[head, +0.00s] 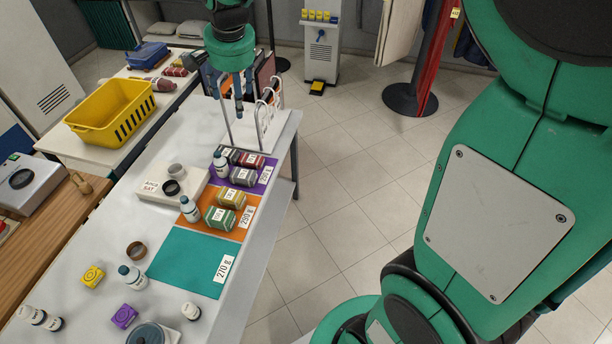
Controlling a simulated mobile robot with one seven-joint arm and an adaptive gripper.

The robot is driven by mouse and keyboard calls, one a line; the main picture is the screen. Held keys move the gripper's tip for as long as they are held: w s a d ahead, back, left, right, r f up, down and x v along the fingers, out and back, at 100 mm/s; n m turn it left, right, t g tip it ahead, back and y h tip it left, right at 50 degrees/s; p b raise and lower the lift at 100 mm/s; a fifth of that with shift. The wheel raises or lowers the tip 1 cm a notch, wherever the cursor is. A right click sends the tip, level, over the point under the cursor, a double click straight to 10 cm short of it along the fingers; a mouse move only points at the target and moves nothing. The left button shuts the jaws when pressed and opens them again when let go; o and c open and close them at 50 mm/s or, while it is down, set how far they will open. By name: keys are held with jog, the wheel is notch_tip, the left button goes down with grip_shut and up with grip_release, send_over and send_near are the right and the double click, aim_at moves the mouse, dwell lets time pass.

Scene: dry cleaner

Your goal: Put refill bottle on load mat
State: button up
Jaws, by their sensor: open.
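Several small white bottles with dark bands stand on the table; I cannot tell which is the refill bottle. One bottle (132,276) is just off the left edge of the bare teal mat (190,262), labelled 270 g. A third bottle (220,164) is by the left edge of the purple mat (262,181). My gripper (238,112) is open and empty, pointing down near the table's far end, beyond the mats.
Labelled blocks (220,217) sit on the orange and purple mats. A white wire rack (265,117) stands near my gripper. A white scale-like box (172,190) is left of the mats. A yellow basket (112,110) is at the left. More bottles, a purple block (124,316) and a grey pot (150,334) are near.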

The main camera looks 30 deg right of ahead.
jog(key=s+d+n+t, duration=0.2)
jog(key=s+n, duration=0.5)
jog(key=s, duration=2.4)
jog(key=shift+s+f+n, duration=0.2)
jog(key=shift+n, duration=0.2)
jog(key=shift+f, duration=0.1)
notch_tip(320, 180, down, 8)
jog(key=b, duration=0.8)
